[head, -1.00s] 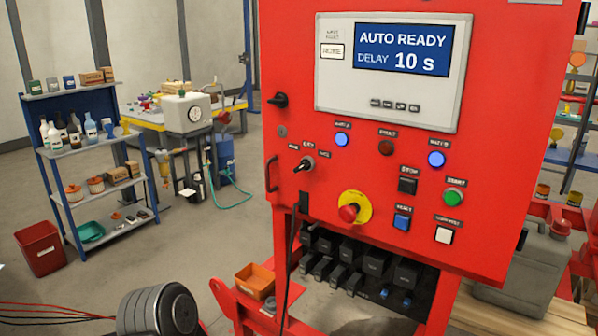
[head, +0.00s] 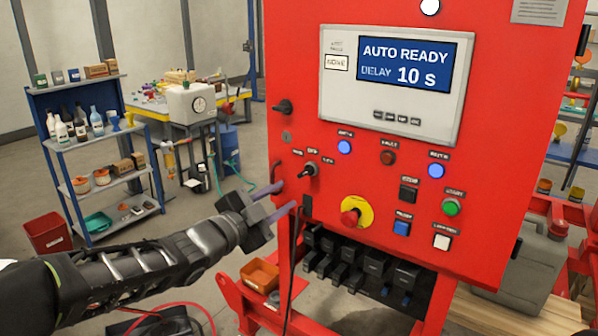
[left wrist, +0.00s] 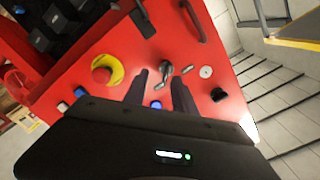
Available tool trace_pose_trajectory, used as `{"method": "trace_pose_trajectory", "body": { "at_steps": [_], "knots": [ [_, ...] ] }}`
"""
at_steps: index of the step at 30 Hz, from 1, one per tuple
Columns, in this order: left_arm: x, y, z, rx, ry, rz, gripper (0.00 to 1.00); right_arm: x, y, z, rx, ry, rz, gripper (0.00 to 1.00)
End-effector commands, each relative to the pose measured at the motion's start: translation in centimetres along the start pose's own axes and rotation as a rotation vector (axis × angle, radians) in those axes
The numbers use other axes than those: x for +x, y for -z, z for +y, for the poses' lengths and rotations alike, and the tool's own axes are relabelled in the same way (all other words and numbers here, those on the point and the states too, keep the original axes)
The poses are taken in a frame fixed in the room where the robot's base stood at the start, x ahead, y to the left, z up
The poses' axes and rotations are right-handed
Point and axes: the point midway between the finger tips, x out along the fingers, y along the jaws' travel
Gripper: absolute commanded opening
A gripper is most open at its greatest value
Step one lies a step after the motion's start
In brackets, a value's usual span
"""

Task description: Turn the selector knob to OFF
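The selector knob (head: 310,170) is a small dark lever with a silver hub on the left part of the red panel, with three small labels around its top. Its handle slants toward lower left; the labels are too small to read surely. My left gripper (head: 285,197) is open and empty, just below and left of the knob. In the left wrist view the knob (left wrist: 166,70) shows beyond and between the two spread fingertips (left wrist: 160,80), apparently not touched. The display (head: 405,64) reads AUTO READY, DELAY 10 s. My right gripper is not in view.
A red emergency stop (head: 352,217) on a yellow disc sits right of and below the knob. Another black knob (head: 283,107) is above it. A handle (head: 274,174) stands on the panel's left edge, close to my fingers. A black cable (head: 293,240) hangs below.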

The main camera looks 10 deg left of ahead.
Motion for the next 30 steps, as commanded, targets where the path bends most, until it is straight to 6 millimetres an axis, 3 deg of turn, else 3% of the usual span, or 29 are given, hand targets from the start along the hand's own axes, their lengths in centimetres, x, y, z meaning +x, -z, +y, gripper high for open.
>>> {"method": "trace_pose_trajectory", "body": {
  "at_steps": [3,16,30],
  "knots": [
    [-0.6,1.2,-1.6,0.045,0.022,0.023,0.32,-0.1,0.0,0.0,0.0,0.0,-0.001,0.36],
    [0.0,1.2,-1.6,0.046,0.021,0.023,0.32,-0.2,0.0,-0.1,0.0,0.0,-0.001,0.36],
    [6.4,1.4,-1.8,0.044,0.02,0.022,0.32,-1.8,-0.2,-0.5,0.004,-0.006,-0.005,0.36]
  ]
}}
